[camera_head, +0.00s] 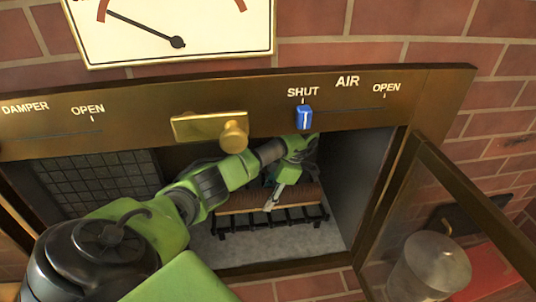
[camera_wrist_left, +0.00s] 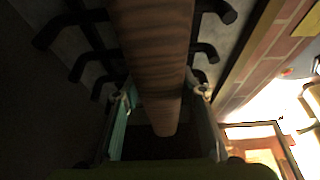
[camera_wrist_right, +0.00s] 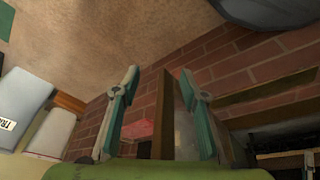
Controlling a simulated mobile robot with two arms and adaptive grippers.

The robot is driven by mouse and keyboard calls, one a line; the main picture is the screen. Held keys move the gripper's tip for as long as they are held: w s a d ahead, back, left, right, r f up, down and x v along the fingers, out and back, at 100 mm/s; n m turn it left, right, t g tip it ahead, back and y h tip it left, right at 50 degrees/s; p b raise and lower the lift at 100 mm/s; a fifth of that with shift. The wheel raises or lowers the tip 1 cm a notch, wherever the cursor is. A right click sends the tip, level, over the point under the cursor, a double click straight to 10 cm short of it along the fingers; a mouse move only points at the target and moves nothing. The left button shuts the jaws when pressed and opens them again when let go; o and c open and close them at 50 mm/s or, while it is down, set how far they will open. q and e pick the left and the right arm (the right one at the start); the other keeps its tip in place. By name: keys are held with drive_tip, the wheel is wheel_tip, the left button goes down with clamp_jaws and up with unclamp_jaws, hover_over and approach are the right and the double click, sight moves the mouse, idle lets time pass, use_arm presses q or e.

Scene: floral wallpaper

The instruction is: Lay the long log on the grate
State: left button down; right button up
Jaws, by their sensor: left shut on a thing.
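The long brown log (camera_head: 240,203) lies lengthwise over the black grate (camera_head: 268,222) inside the firebox. My left gripper (camera_head: 277,192) reaches in through the opening and is shut on the log. In the left wrist view the log (camera_wrist_left: 152,50) runs between the two fingers (camera_wrist_left: 163,95), with curved grate bars (camera_wrist_left: 84,65) on both sides of it. I cannot tell whether the log touches the bars. My right gripper (camera_wrist_right: 160,78) is open and empty in its wrist view, outside the firebox, with brick wall behind it.
A glass-paned door (camera_head: 440,215) stands open at the right. Above the opening are a brass knob (camera_head: 234,137) and a blue air slider (camera_head: 304,117) near SHUT.

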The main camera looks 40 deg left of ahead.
use_arm(q)
drive_tip(key=shift+f, duration=0.95)
use_arm(e)
drive_tip(key=shift+w+a+f+t, duration=0.1)
drive_tip(key=shift+w+a+t, duration=0.15)
drive_tip(key=shift+w, duration=0.4)
use_arm(q)
drive_tip(key=c, duration=1.3)
unclamp_jaws()
drive_tip(key=shift+f, duration=0.1)
use_arm(e)
drive_tip(key=shift+w, duration=0.1)
use_arm(q)
drive_tip(key=p+v, duration=0.1)
drive_tip(key=v, duration=0.6)
drive_tip(key=shift+a, duration=0.1)
drive_tip(key=shift+w+r, duration=0.1)
drive_tip(key=shift+r, duration=0.2)
use_arm(e)
drive_tip(key=shift+s+d+r, duration=0.25)
drive_tip(key=shift+s+r, duration=0.25)
drive_tip(key=shift+s, duration=0.3)
